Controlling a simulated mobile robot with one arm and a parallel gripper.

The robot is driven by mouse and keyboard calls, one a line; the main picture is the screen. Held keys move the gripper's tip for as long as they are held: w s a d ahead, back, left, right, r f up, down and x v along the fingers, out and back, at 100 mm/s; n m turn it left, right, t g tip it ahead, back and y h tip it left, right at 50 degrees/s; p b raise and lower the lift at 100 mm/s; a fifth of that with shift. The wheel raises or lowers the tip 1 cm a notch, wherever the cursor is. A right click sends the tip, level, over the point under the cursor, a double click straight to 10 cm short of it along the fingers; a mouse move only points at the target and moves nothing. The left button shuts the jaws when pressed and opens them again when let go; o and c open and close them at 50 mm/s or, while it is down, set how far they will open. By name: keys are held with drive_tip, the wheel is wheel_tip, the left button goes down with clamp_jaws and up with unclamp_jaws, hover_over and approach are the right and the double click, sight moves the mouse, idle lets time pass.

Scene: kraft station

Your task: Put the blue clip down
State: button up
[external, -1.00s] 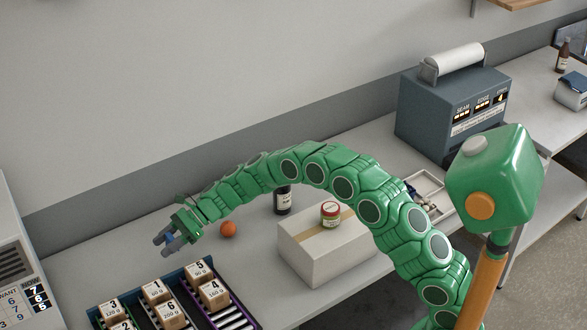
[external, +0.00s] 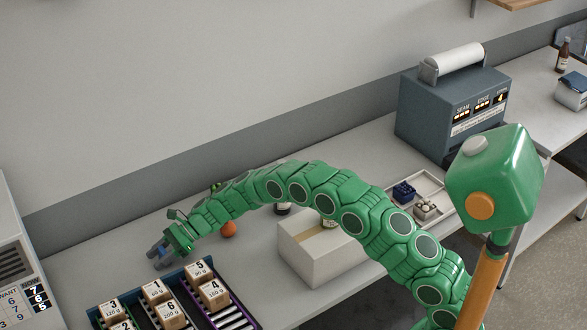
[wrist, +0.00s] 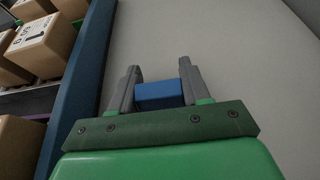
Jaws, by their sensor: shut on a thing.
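The blue clip (wrist: 160,95) sits between the two grey fingers of my gripper (wrist: 158,82) in the wrist view. In the external view my gripper (external: 160,254) is low over the bench, just beyond the back left of the blue rack of boxes. The clip is too small there to make out clearly. Whether it touches the bench I cannot tell.
The rack (external: 195,268) with several numbered boxes lies close to my gripper; its blue wall (wrist: 82,75) runs along the left in the wrist view. An orange ball (external: 229,229) and a white carton (external: 312,262) stand to the right. Bare bench (wrist: 225,45) lies ahead of the fingers.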

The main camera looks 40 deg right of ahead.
drive_tip(key=shift+f, duration=0.25)
drive_tip(key=shift+f, duration=0.15)
drive_tip(key=o, duration=1)
drive_tip(key=shift+d+r, duration=0.1)
drive_tip(key=shift+r, duration=0.1)
drive_tip(key=v, duration=1.1)
drive_tip(key=shift+d+r, duration=0.15)
drive_tip(key=shift+d, duration=0.25)
